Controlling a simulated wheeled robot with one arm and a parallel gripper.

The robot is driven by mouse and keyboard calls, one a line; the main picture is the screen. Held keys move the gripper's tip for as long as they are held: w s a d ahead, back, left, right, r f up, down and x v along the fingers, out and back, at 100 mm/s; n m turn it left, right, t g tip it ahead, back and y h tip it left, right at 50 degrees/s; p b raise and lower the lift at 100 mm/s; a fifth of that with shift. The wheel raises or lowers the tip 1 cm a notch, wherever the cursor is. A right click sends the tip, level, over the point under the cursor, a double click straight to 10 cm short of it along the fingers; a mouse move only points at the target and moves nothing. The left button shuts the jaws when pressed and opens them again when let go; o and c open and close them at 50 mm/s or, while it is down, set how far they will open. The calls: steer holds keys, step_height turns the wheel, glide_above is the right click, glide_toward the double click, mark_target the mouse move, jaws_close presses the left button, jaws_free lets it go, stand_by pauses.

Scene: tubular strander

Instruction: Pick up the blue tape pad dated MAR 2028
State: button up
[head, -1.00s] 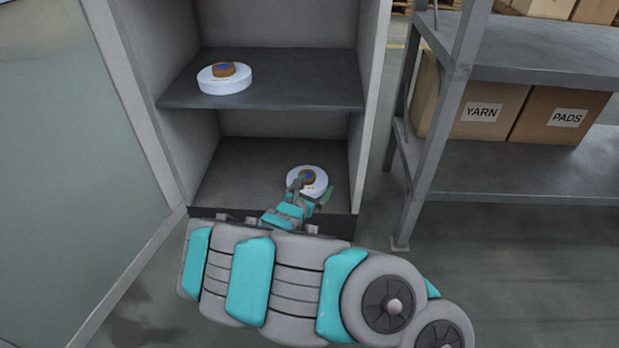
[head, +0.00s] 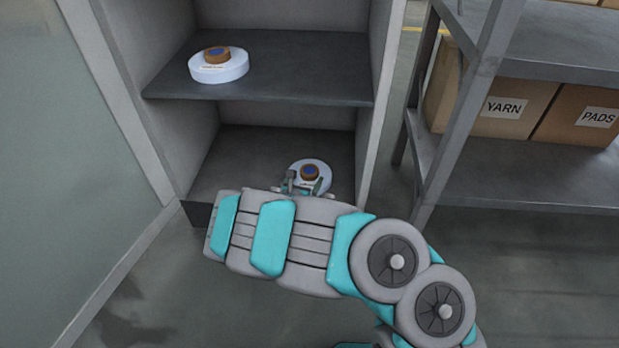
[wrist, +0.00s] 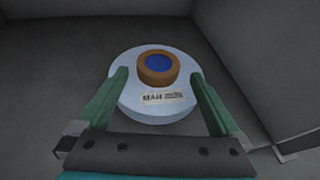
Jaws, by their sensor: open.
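A round pale tape pad (head: 309,180) with a brown core and blue centre lies on the cabinet's lower shelf. My arm hides the front of the lower shelf in the head view.
The cabinet's upper shelf (head: 290,85) is above the lower pad, and side walls stand left and right. In the wrist view the right wall (wrist: 262,70) is near the right finger. A grey rack (head: 465,125) with YARN and PADS boxes stands at right.

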mark_target(308, 173)
steer(key=x, duration=0.3)
steer(key=shift+w+f+b, duration=0.2)
steer(key=shift+b, duration=0.1)
steer(key=shift+w, duration=0.35)
steer(key=c, duration=1.5)
steer(key=shift+r, duration=0.15)
steer(key=shift+c, duration=0.2)
